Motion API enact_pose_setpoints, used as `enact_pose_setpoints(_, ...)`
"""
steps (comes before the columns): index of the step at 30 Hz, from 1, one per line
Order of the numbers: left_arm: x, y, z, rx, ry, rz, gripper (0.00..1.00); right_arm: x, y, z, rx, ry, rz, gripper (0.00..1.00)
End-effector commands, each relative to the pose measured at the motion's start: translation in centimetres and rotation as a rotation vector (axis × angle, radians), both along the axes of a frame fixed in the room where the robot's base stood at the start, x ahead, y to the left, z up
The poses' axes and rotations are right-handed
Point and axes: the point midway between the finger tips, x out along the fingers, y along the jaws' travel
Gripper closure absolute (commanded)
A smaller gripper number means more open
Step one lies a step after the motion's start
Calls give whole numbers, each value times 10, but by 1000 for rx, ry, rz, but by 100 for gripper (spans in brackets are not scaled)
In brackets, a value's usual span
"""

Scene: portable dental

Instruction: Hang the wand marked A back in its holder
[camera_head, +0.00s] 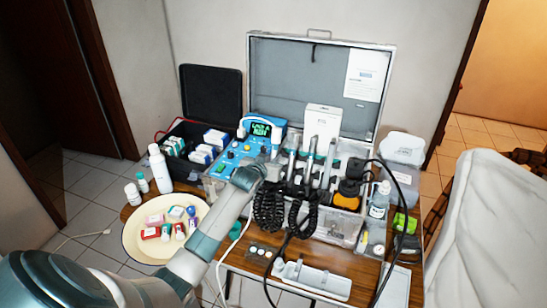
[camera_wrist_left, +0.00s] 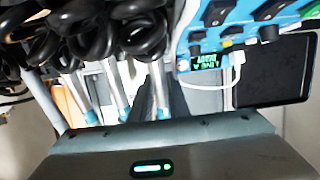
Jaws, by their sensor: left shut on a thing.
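The open metal case (camera_head: 318,85) holds a row of silver wands (camera_head: 310,155) with black coiled cords (camera_head: 270,205) hanging in front. My left gripper (camera_head: 250,176) is at the left end of this row, in front of the blue control unit (camera_head: 228,160). It is shut on a wand, mostly hidden by the gripper. I cannot read an A mark on any wand. In the left wrist view, my dark fingers (camera_wrist_left: 155,95) reach in among silver wand shafts (camera_wrist_left: 108,92), under coiled cords (camera_wrist_left: 130,30). The holder slots are largely hidden. My right gripper is not in view.
The unit's lit screen shows in the left wrist view (camera_wrist_left: 208,62). A round cream tray (camera_head: 135,240) with small packs and bottles lies at left. A white tray (camera_head: 315,278) is at the table front. Bottles (camera_head: 380,200) and an orange-black tool (camera_head: 349,185) crowd the right.

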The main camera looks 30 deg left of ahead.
Motion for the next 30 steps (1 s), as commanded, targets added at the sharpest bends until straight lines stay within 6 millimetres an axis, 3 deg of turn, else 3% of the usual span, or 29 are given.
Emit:
enact_pose_setpoints(10,0,0,-1,0,-1,0,100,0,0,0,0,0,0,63)
enact_pose_setpoints(11,0,0,-1,0,-1,0,78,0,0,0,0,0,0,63)
enact_pose_setpoints(13,0,0,-1,0,-1,0,63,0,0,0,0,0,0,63)
enact_pose_setpoints(30,-2,0,0,0,0,0,63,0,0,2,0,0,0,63)
